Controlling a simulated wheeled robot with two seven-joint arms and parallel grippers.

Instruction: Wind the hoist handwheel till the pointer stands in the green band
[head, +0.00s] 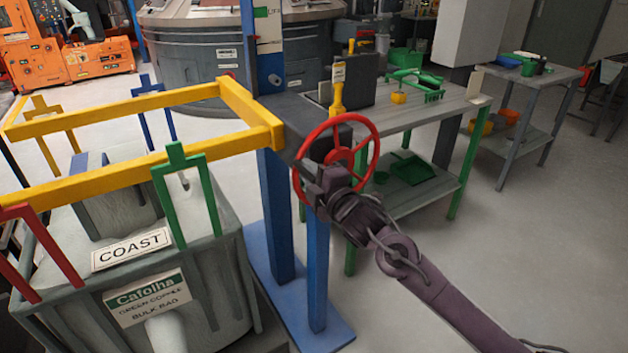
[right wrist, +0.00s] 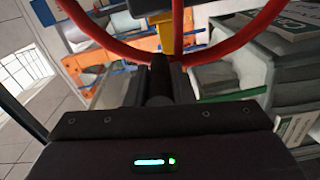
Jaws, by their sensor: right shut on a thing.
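The red handwheel (head: 371,163) is mounted on the dark box at the top of the blue hoist stand. My right gripper (head: 318,190) is shut on the lower left of its rim. In the right wrist view, the red rim (right wrist: 215,50) crosses at the tips of my right gripper's dark fingers (right wrist: 162,78). The blue post (head: 270,62) rises above the box and carries a white plate with green near the picture's top. I cannot clearly make out the pointer or the green band. My left gripper is not in view.
A yellow frame (head: 125,100) reaches left from the stand over a grey bulk bag (head: 228,265) with coloured loops. A grey table (head: 420,108) with a yellow-handled tool and green items stands behind the wheel.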

